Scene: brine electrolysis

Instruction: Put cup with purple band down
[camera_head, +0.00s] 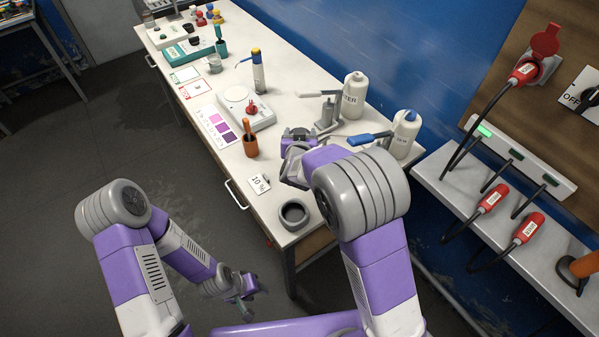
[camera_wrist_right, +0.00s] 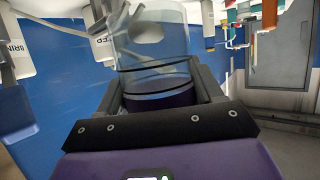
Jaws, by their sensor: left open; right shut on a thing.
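The cup with the purple band (camera_wrist_right: 152,55) is a clear, see-through cup in the right wrist view. Its dark purple band (camera_wrist_right: 158,100) sits between the two fingers of my right gripper (camera_wrist_right: 160,88), which is shut on it. In the head view my right gripper (camera_head: 290,165) is over the right part of the white table (camera_head: 190,108); the cup is mostly hidden there, and I cannot tell whether its base touches the table. My left gripper (camera_head: 243,287) is open and empty, low beside the table's near side.
A grey round holder (camera_head: 294,214) and a 10 % card (camera_head: 259,184) lie near the table's front corner.

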